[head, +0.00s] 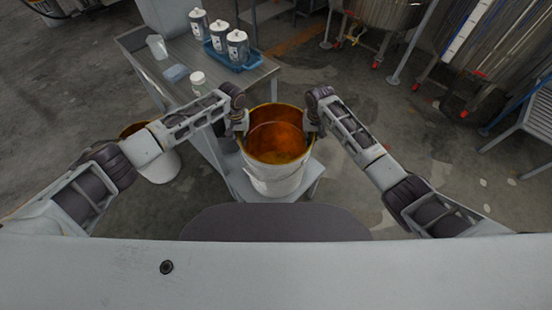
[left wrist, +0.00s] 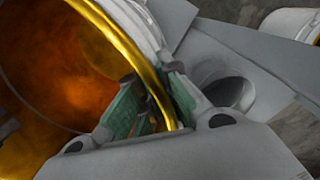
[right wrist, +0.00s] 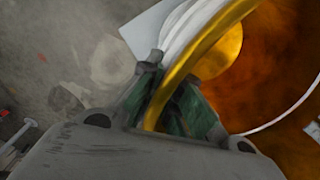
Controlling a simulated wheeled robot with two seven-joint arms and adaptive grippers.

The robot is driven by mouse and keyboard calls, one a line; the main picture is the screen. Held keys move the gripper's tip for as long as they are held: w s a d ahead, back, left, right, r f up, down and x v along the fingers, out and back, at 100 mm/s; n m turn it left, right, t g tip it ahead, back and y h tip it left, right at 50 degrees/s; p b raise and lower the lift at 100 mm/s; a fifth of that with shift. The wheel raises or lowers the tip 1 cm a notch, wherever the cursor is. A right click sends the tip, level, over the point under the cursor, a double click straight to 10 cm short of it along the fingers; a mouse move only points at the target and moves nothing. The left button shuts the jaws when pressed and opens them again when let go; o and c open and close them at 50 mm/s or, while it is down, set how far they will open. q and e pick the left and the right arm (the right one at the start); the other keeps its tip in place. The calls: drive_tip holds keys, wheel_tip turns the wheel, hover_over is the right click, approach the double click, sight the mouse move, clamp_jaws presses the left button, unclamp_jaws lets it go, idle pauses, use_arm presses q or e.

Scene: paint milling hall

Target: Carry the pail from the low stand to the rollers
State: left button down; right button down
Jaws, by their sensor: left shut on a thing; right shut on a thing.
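The white pail (head: 275,182) has a gold rim and an amber inside, and is upright over the low stand (head: 240,182). I cannot tell whether its base touches the stand. My left gripper (head: 240,128) is shut on the left side of the pail's rim; the gold rim (left wrist: 150,75) passes between its fingers in the left wrist view. My right gripper (head: 312,125) is shut on the right side of the rim, and the right wrist view shows that rim (right wrist: 185,70) between its fingers. The rollers (head: 530,125) may be the slatted grey frame at the right edge; I cannot be sure.
A second pail (head: 160,165) stands on the floor at left. Steel tanks (head: 500,45) stand at back right. Floor at right is open.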

use_arm(q)
drive_tip(key=shift+w, duration=0.1)
use_arm(e)
drive_tip(key=shift+w+r, duration=0.1)
